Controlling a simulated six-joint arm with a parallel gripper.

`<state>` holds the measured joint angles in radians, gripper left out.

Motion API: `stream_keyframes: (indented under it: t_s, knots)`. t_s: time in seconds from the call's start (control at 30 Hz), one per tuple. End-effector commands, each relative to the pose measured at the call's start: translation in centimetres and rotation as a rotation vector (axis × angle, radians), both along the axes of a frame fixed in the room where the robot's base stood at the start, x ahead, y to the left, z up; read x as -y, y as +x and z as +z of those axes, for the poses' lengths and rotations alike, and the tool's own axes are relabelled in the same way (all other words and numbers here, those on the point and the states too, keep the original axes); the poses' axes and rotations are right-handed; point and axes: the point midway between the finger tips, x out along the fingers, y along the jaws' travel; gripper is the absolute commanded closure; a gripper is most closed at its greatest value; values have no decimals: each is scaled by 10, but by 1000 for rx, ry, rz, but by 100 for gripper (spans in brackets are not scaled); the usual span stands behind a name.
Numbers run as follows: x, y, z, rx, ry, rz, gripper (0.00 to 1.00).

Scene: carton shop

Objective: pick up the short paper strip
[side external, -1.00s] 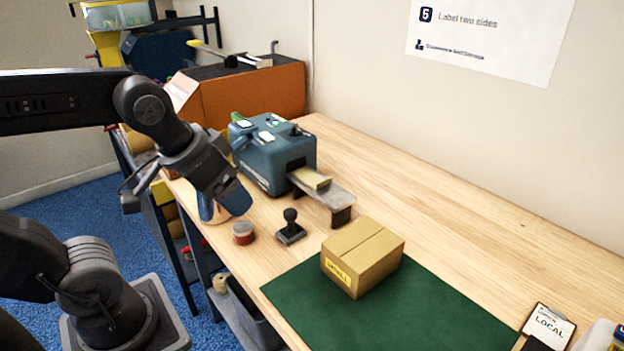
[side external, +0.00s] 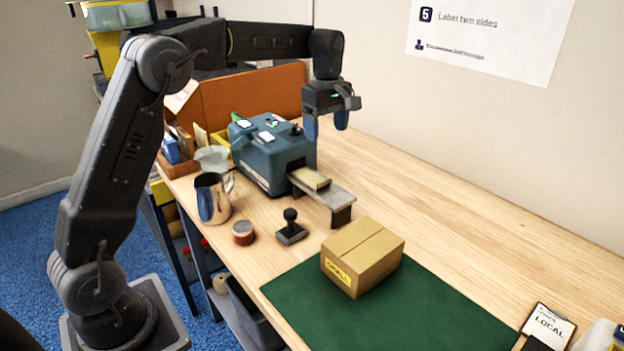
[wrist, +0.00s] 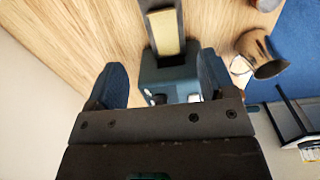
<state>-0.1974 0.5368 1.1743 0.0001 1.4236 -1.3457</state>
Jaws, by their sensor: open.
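The short paper strip (side external: 311,179) is a tan piece lying at the mouth of the blue dispenser machine (side external: 272,155), on its grey outfeed shelf (side external: 330,193). In the wrist view the strip (wrist: 164,33) shows as a pale yellow bar beyond the fingertips, roughly midway between them. My gripper (side external: 327,125) points down above and behind the right side of the machine. It is apart from the strip. In the wrist view my gripper (wrist: 162,80) has its two blue fingers spread wide with nothing held between them.
A carton (side external: 362,257) with a yellow label stands on the green mat (side external: 440,308). A black stamp (side external: 291,228), a red-brown ink pot (side external: 243,232) and a metal jug (side external: 212,199) stand left of the shelf. The table behind the carton is clear.

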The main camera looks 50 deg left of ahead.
Motion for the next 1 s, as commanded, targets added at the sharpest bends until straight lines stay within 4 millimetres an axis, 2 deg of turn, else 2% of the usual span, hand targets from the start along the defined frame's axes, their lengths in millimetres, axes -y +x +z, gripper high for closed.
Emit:
stream_keyframes:
  t_s: [0.17,0.5,0.77,1.0]
  knots:
    - [-3,5,-17,-11,-2,32,23]
    - [-2,4,-78,-11,-2,29,23]
    - [-2,3,-96,-9,-2,28,23]
    - [-2,0,-131,-9,-2,28,23]
